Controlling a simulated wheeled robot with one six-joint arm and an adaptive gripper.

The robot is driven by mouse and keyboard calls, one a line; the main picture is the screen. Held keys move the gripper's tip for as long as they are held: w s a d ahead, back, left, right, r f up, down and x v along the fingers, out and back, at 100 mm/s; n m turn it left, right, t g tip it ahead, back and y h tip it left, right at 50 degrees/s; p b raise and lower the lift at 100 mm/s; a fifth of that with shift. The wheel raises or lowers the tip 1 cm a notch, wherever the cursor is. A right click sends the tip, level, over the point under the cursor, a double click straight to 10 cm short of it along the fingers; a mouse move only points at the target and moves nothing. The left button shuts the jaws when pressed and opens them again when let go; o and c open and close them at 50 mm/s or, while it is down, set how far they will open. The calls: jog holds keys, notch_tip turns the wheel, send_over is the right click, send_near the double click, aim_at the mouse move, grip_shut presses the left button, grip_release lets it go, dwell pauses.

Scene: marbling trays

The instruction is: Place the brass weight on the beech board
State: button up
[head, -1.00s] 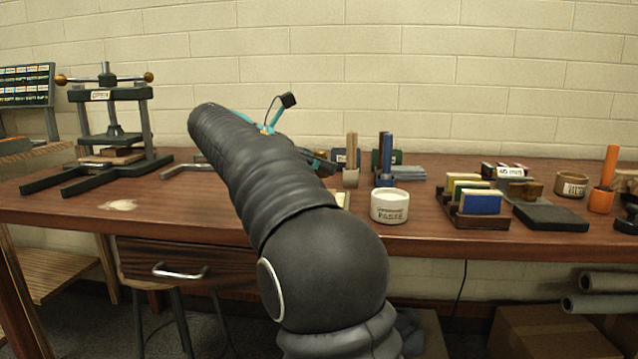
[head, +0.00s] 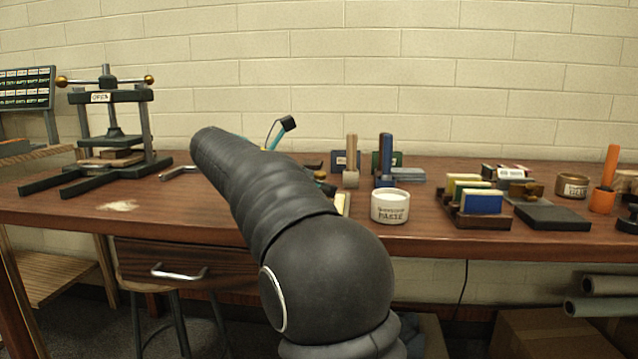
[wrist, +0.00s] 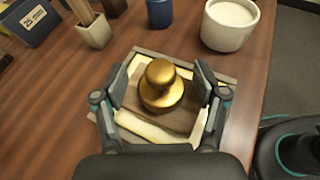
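The brass weight (wrist: 161,88) is a round golden knob on a wider base, upright in the middle of the wrist view. It stands on a dark brown piece (wrist: 178,121) lying over a pale, light-edged board or stack (wrist: 135,122). I cannot tell whether this pale piece is the beech board. My gripper (wrist: 161,84) is open, with one finger on each side of the weight and a gap visible on both sides. In the head view my arm hides the gripper and most of this spot; a pale edge (head: 343,204) shows beside the arm.
A white paste tub (head: 389,207) stands close to the right of the pale board. Wooden and blue upright holders (head: 385,160) stand behind. A rack with coloured blocks (head: 478,220) is farther right. A press (head: 110,135) with wooden boards (head: 112,157) stands at the left.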

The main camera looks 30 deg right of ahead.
jog(key=shift+r, duration=0.1)
jog(key=shift+a+r, duration=0.2)
jog(key=shift+a, duration=0.05)
jog(key=p+v, duration=0.3)
jog(key=v, duration=0.8)
jog(key=shift+a, duration=0.2)
